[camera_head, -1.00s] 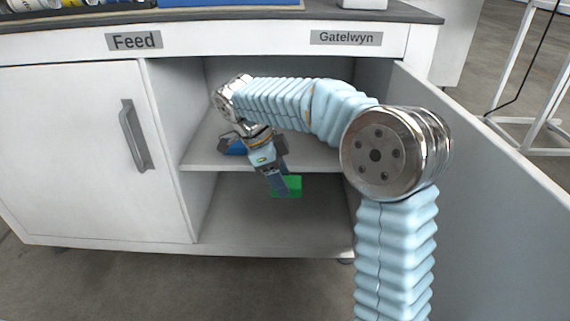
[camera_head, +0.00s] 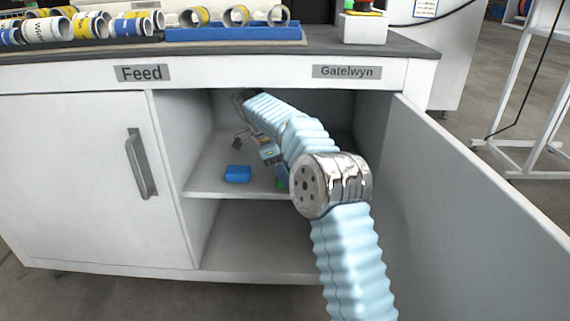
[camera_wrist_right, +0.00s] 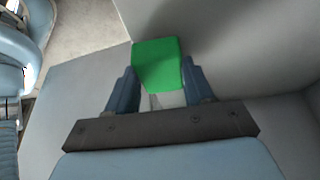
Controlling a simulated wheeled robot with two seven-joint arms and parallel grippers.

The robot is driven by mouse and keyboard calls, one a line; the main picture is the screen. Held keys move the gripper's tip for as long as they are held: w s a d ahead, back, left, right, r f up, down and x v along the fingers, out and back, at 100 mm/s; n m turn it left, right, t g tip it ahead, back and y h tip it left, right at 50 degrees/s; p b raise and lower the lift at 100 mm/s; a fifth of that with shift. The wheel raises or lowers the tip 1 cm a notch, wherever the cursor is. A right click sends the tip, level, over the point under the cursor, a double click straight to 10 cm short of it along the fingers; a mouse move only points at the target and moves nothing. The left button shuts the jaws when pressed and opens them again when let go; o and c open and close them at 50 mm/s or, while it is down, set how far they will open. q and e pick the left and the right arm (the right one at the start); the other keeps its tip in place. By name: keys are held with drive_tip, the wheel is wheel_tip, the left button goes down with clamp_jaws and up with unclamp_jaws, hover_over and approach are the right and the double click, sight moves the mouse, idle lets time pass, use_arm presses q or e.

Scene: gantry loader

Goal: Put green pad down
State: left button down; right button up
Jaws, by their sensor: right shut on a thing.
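The green pad (camera_wrist_right: 158,62) is between the fingers of my right gripper (camera_wrist_right: 158,80) in the right wrist view, and the gripper is shut on it. In the head view only a small green corner of the pad (camera_head: 280,184) shows beside my forearm. There, my right gripper (camera_head: 277,172) is inside the open cupboard, at about the level of the middle shelf (camera_head: 205,180). My arm hides most of the pad, and I cannot tell whether it touches the shelf. My left gripper is not in view.
A blue block (camera_head: 238,174) lies on the middle shelf, left of the gripper. The lower compartment (camera_head: 245,240) looks empty where visible. The open door (camera_head: 470,210) stands on the right, and the closed door (camera_head: 80,180) is on the left. A blue tray (camera_head: 225,34) with rolls is on the top.

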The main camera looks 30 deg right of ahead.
drive_tip(key=shift+w+d, duration=0.3)
drive_tip(key=shift+w, duration=0.05)
drive_tip(key=shift+w+d+r+p, duration=0.1)
drive_tip(key=shift+w+d+p, duration=0.3)
drive_tip(key=shift+w+p, duration=0.25)
drive_tip(key=shift+w+d+r+p, duration=0.1)
drive_tip(key=shift+w+d+p, duration=0.25)
drive_tip(key=shift+w+p, duration=0.2)
drive_tip(key=shift+w+f, duration=0.2)
drive_tip(key=shift+f, duration=0.55)
drive_tip(key=shift+f, duration=0.1)
drive_tip(key=o, duration=1)
drive_tip(key=shift+f+b, duration=0.1)
drive_tip(key=shift+b, duration=0.25)
